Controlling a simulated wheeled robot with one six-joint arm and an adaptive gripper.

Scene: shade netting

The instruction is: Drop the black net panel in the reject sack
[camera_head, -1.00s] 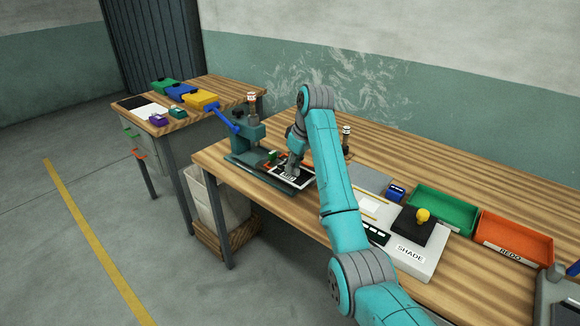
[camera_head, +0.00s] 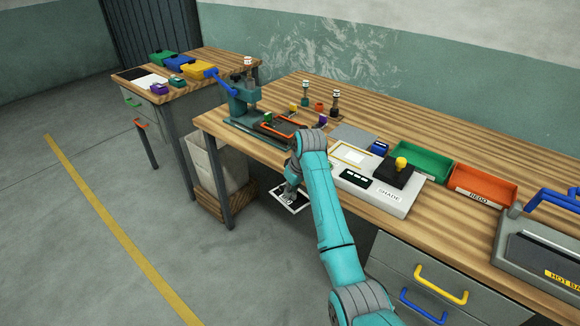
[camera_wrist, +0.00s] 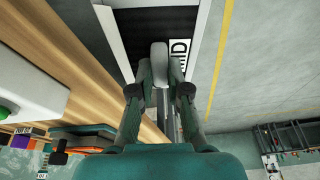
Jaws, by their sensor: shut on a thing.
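The black net panel (camera_head: 288,200) has a white border and a white label. My gripper (camera_head: 291,187) is shut on it and holds it in the air just off the front edge of the bench. In the wrist view the panel (camera_wrist: 140,30) shows beyond my closed fingers (camera_wrist: 160,60), with part of its label visible. The reject sack is probably the pale open sack (camera_head: 228,172) under the bench's left end, to the left of my gripper; no label on it can be read.
The sack stands on a wooden base (camera_head: 212,203) beside a bench leg (camera_head: 219,185). The workbench (camera_head: 440,130) carries a green press (camera_head: 243,105), a grey SHADE unit (camera_head: 375,195), a green tray (camera_head: 420,160) and an orange REDO tray (camera_head: 482,185). Open floor lies at the left.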

